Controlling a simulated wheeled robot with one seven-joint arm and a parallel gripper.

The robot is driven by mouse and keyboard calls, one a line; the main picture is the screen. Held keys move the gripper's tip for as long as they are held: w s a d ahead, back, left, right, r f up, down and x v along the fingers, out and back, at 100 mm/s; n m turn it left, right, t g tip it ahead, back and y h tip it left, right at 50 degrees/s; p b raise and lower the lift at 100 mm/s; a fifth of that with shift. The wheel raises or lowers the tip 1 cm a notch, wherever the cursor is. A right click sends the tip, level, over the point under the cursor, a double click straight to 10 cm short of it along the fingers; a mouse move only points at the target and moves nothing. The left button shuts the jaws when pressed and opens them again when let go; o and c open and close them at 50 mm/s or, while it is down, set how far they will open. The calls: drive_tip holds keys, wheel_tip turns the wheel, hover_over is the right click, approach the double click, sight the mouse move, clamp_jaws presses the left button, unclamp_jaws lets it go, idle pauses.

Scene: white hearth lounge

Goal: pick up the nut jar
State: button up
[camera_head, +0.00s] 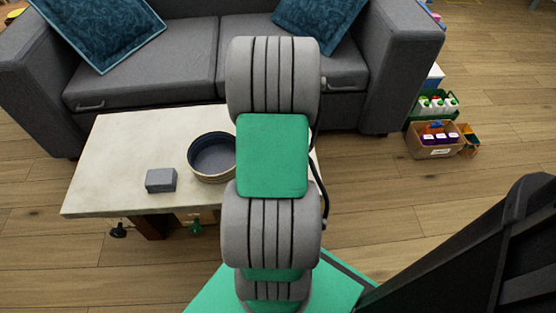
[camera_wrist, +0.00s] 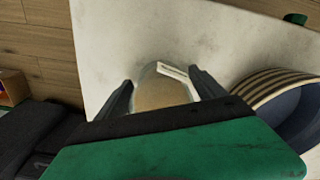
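The nut jar (camera_wrist: 162,92) shows in the wrist view as a clear container with tan contents and a white label, on the pale table (camera_wrist: 110,40). My gripper (camera_wrist: 160,76) is over it, with one dark finger on each side of the jar. The fingers are spread wide and close to the jar's sides; I see no clear grip on it. The lower part of the jar is hidden behind my gripper's body. In the head view my arm covers the jar and my gripper.
A round bowl with a striped outside (camera_head: 212,157) stands close to the jar, right of my gripper in the wrist view. A grey box (camera_head: 161,181) lies on the table's left part. A grey sofa (camera_head: 150,65) stands behind the table. Crates (camera_head: 435,139) stand on the floor at right.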

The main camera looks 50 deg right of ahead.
drive_tip(key=c, duration=1.4)
drive_tip(key=shift+r+p, duration=0.35)
drive_tip(key=shift+r, duration=0.25)
drive_tip(key=r+p, duration=0.2)
drive_tip(key=r, duration=0.1)
drive_tip(key=shift+w+a, duration=0.1)
drive_tip(key=shift+a, duration=0.1)
drive_tip(key=a+r, duration=0.1)
drive_tip(key=w+a+r+p, duration=0.1)
drive_tip(key=r, duration=0.1)
drive_tip(key=a+r+p, duration=0.1)
drive_tip(key=shift+w+a+r, duration=0.15)
drive_tip(key=shift+a+r, duration=0.1)
drive_tip(key=shift+r, duration=0.1)
drive_tip(key=w+a+r, duration=0.1)
drive_tip(key=a, duration=0.2)
drive_tip(key=w+a+r+p, duration=0.1)
drive_tip(key=a, duration=0.2)
drive_tip(key=w+a+r+p, duration=0.1)
drive_tip(key=a+r, duration=0.1)
drive_tip(key=a, duration=0.1)
drive_tip(key=shift+a+r, duration=0.1)
drive_tip(key=shift+a, duration=0.1)
drive_tip(key=shift+c, duration=0.2)
